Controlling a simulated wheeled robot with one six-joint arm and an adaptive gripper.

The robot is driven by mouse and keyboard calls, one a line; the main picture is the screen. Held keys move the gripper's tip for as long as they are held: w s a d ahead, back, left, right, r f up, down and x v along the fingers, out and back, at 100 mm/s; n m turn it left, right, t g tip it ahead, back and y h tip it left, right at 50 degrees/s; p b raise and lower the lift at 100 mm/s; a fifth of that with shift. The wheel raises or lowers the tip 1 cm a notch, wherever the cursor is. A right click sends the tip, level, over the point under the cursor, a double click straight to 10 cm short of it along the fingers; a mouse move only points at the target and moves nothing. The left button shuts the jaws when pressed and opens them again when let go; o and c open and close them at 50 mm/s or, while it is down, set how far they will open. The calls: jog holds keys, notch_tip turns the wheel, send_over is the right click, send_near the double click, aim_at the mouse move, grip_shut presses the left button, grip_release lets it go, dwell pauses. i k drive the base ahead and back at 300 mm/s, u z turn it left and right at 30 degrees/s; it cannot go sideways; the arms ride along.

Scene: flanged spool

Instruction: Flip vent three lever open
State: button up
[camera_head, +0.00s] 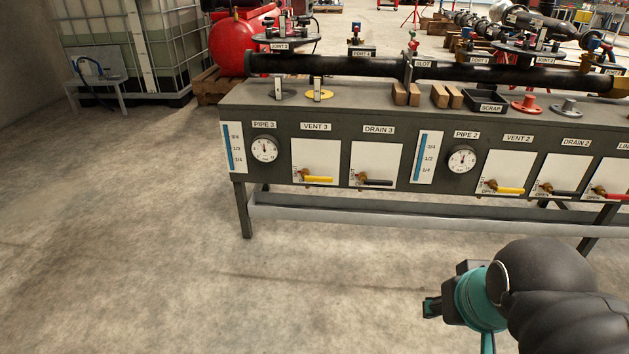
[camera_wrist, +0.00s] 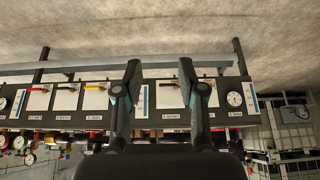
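The vent 3 lever (camera_head: 317,179) is a yellow handle on a brass valve, on a white panel under the VENT 3 label (camera_head: 316,126) in the head view. The handle lies about level, pointing right from its pivot. My gripper (camera_head: 432,307) is at the lower right of the head view, well apart from the bench and lever. In the wrist view, which is upside down, my gripper (camera_wrist: 158,65) has its two fingers spread with nothing between them. The right finger covers part of the vent 3 panel there, and I cannot make out the lever clearly.
The drain 3 lever (camera_head: 374,181), with a black handle, sits just right of vent 3. The pipe 3 gauge (camera_head: 265,149) is on its left. The vent 2 lever (camera_head: 503,188) is also yellow. A low rail (camera_head: 400,214) runs under the bench. The floor in front is clear.

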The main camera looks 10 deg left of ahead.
aim_at(305, 172)
jog(key=z, duration=1.05)
jog(key=i, duration=0.35)
jog(key=u, duration=1.65)
